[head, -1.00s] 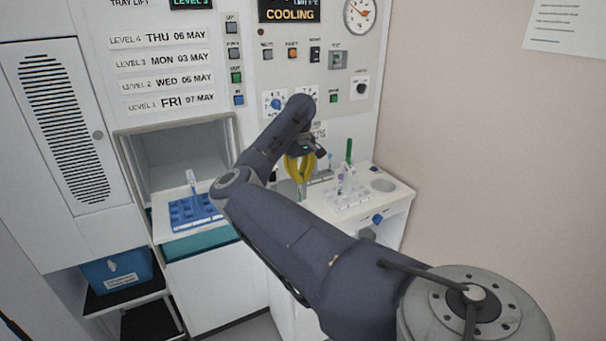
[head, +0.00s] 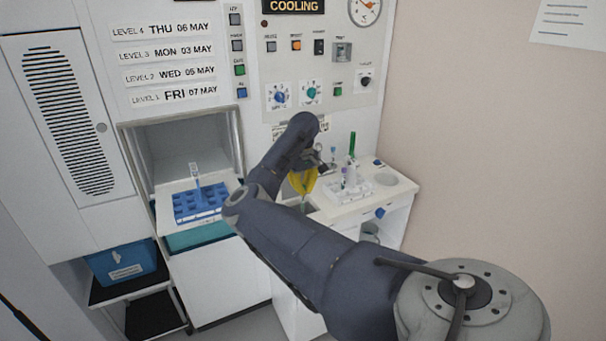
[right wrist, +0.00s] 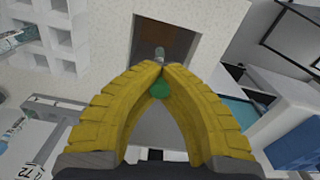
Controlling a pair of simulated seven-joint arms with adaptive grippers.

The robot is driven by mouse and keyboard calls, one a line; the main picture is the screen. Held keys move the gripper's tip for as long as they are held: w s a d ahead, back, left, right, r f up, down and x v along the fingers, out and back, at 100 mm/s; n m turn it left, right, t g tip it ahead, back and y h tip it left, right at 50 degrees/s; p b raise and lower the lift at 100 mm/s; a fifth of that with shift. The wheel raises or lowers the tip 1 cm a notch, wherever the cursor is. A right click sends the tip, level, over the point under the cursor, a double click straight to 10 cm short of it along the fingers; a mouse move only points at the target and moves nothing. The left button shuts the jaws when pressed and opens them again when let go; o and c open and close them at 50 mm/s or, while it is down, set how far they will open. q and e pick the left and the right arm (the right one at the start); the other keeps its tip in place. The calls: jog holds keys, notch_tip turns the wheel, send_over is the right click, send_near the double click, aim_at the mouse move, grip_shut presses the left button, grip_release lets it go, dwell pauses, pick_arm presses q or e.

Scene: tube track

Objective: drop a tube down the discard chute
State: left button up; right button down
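My right gripper (head: 303,182) has yellow fingers that meet at their tips. In the right wrist view the fingers (right wrist: 160,70) are shut on a tube; its green cap (right wrist: 160,89) shows between them and its clear end (right wrist: 160,52) sticks out past the tips. That end points at a dark square opening (right wrist: 183,42) in the white counter, which I take for the discard chute. In the head view the opening (head: 307,208) is just below the gripper, partly hidden by my arm. I cannot tell if the tube's end is inside it. My left gripper is not in view.
A white rack (head: 357,191) with several tubes stands right of the gripper on the counter, close to it. A blue rack (head: 184,208) holding a labelled tube (head: 196,182) sits in the open bay at left. A blue bin (head: 120,266) is on a low shelf.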

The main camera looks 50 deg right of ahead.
jog(key=shift+f, duration=0.2)
jog(key=c, duration=1.5)
grip_release()
notch_tip(320, 180, up, 12)
dwell(1.0)
